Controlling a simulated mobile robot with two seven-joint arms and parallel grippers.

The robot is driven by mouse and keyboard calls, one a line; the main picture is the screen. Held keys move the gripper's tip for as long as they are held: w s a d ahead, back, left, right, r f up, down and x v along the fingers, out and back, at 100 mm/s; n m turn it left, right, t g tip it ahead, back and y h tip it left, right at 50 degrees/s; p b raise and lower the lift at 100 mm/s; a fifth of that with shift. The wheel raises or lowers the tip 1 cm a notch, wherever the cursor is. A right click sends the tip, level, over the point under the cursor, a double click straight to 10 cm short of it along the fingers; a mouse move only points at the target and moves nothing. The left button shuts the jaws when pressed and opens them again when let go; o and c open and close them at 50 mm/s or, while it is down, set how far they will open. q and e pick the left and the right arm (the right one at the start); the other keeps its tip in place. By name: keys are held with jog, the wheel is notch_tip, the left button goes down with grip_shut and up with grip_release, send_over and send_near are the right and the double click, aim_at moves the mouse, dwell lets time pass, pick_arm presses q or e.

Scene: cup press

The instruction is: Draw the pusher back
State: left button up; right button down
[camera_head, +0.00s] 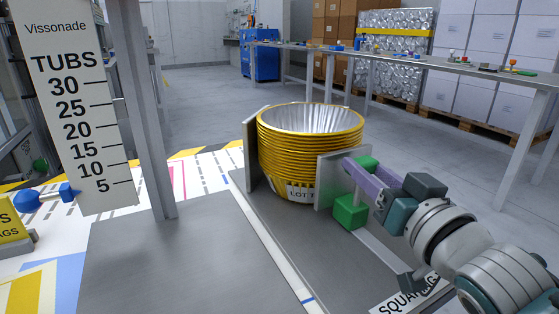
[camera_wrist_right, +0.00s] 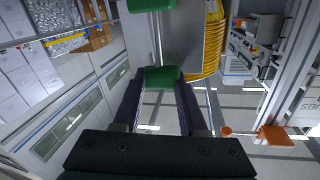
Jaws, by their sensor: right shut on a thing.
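A stack of yellow-rimmed tubs (camera_head: 310,137) with silvery insides stands between two upright grey plates. The pusher (camera_head: 327,182) is the right-hand plate, close against the stack's right side; I cannot tell whether it touches. Two green blocks are beside it: one farther back (camera_head: 368,162), one lower and nearer (camera_head: 350,212). My right gripper (camera_head: 358,174), with purple fingers, reaches in from the right. In the right wrist view its fingers are shut on a green block (camera_wrist_right: 162,77); a second green block (camera_wrist_right: 150,5) shows beyond it. My left gripper is not in view.
The other upright plate (camera_head: 250,150) stands left of the stack. A "TUBS" scale board (camera_head: 78,105) and a grey post (camera_head: 147,110) stand at the left. A bare grey plate (camera_head: 180,255) lies in front. A long table (camera_head: 440,65) is behind, across open floor.

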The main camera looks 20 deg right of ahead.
jog(key=s+p, duration=0.3)
jog(key=s, duration=0.5)
jog(key=shift+s+d+p, duration=0.35)
jog(key=shift+s+p, duration=0.05)
jog(key=c, duration=0.8)
grip_release()
jog(key=shift+c, duration=0.2)
jog(key=o, duration=0.3)
jog(key=shift+s, duration=0.3)
jog(key=shift+o, duration=0.4)
jog(key=shift+w, duration=0.1)
jog(key=s+a+p, duration=0.1)
jog(key=s, duration=0.9)
jog(key=shift+p, duration=0.4)
jog(key=shift+w, duration=0.1)
